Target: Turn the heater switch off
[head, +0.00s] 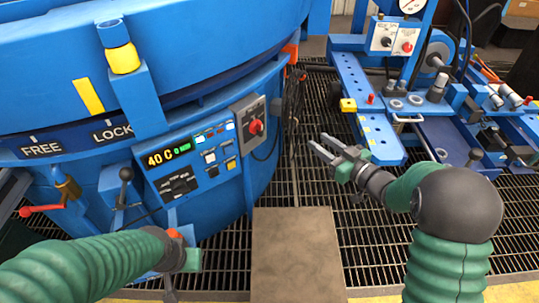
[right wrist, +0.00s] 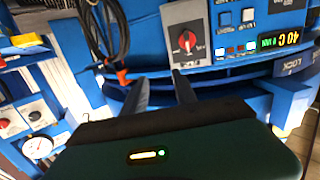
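A grey switch box (head: 247,122) with a red rotary knob (head: 256,127) is mounted on the blue furnace wall, right of the control panel. It looks like the heater switch, but its lettering is too small to read. In the right wrist view the red knob (right wrist: 187,41) is upper centre, beyond the fingertips. My right gripper (head: 318,142) is open and empty, right of the box and apart from it; its two spread fingers also show in the right wrist view (right wrist: 160,88). My left gripper (head: 178,262) is low beneath the panel, its fingers mostly hidden by my arm.
FREE/LOCK labels and a red-handled lever (head: 40,209) are at left. Dark cables (head: 292,95) hang right of the switch box. A blue machine bench (head: 365,110) stands at right over grating.

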